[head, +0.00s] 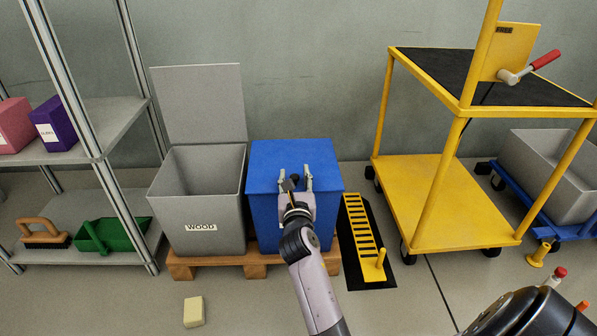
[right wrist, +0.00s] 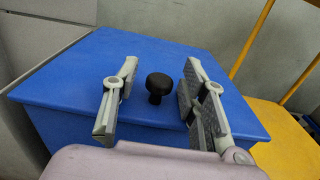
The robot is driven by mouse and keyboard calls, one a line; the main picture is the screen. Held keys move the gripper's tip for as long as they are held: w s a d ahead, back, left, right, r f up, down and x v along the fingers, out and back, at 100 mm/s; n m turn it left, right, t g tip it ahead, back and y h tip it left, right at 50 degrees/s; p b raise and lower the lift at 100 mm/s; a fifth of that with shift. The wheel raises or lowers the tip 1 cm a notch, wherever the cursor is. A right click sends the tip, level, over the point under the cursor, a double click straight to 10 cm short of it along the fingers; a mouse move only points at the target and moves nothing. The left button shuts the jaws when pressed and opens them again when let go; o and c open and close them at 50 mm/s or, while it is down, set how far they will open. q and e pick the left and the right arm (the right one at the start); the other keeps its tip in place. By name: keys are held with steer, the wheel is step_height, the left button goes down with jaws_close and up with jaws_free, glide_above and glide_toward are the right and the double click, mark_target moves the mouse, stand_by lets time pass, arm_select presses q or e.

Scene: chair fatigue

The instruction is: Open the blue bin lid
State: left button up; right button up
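The blue bin (head: 264,216) stands on a wooden pallet beside the grey bin. Its flat blue lid (head: 263,163) is down, covering the top. A black round knob (right wrist: 158,85) stands up from the lid in the right wrist view. My right gripper (head: 295,178) is over the lid, with my arm hiding part of the bin's front. In the right wrist view its two fingers (right wrist: 158,92) are spread, one on each side of the knob, with gaps showing between. My left gripper is not in view.
The grey bin (head: 200,207) marked WOOD stands to the left, its lid (head: 200,103) raised. A yellow slotted rack (head: 362,225) is close on the right, before a yellow cart (head: 440,185). A yellow block (head: 193,311) lies on the floor in front.

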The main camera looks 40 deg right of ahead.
steer(key=shift+w, duration=0.1)
steer(key=shift+r, duration=0.1)
jaws_close()
stand_by(0.5)
stand_by(0.3)
